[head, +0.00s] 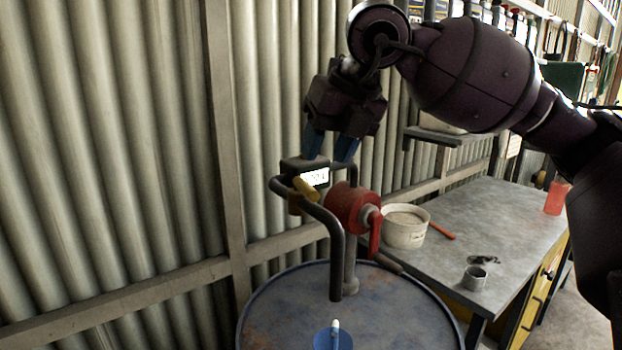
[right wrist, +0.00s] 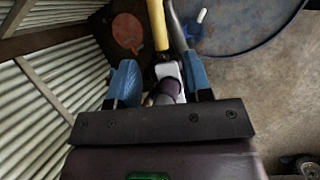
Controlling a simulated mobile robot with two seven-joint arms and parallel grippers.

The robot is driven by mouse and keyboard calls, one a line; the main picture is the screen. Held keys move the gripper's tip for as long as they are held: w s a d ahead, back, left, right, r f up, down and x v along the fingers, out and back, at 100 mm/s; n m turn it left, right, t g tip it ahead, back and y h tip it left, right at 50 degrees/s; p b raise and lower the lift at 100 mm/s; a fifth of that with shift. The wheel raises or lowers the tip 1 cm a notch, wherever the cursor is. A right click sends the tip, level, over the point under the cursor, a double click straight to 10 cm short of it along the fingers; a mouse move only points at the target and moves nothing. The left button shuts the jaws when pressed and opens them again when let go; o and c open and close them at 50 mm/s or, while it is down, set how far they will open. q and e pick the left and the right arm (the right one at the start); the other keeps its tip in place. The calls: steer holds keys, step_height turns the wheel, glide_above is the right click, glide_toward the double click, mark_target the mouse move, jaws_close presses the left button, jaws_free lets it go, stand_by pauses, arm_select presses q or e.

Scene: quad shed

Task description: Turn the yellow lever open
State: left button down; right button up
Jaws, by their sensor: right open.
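The yellow lever (head: 305,187) sits on a dark curved pipe (head: 333,235) above a drum, beside a red pump body (head: 352,207). In the right wrist view the lever (right wrist: 158,25) is a yellow bar pointing away past the fingertips. My right gripper (head: 329,150) comes down from above, its blue fingertips just above and behind the lever. In the right wrist view my gripper (right wrist: 160,80) is open; a white label and a dark part show between the fingers. I cannot tell whether the fingers touch anything. My left gripper is not in view.
A blue drum top (head: 290,315) stands below, with a blue cup-like thing (head: 332,338) and a white piece. A grey workbench (head: 500,225) at right holds a white tub (head: 404,226), a metal cup (head: 474,277) and a red cup (head: 556,198). A corrugated wall (head: 110,150) is close behind.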

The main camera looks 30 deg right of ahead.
mark_target(310, 186)
steer(key=x, duration=0.7)
steer(key=shift+w+r+p, duration=0.1)
steer(key=shift+p, duration=0.3)
jaws_close()
